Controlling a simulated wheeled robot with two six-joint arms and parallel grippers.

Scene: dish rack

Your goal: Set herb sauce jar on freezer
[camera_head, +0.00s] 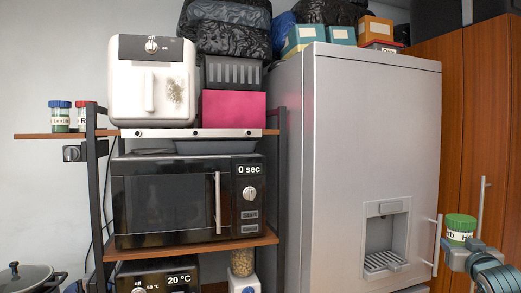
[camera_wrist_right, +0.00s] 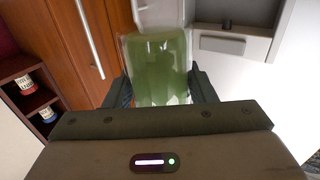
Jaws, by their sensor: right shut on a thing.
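The herb sauce jar (camera_head: 460,229), with a green lid and a label, is at the right edge of the head view. My right gripper (camera_head: 463,247) is shut on it and holds it upright in front of the wooden cabinet. In the right wrist view the jar (camera_wrist_right: 157,68) shows as green and see-through between the two fingers of my right gripper (camera_wrist_right: 160,90). The tall silver freezer (camera_head: 335,150) stands to the left of the jar, with a dispenser recess in its front. The jar appears apart from it. My left gripper is not in view.
Door handles (camera_head: 480,215) stick out near the jar. Small jars stand in a shelf (camera_wrist_right: 14,68).

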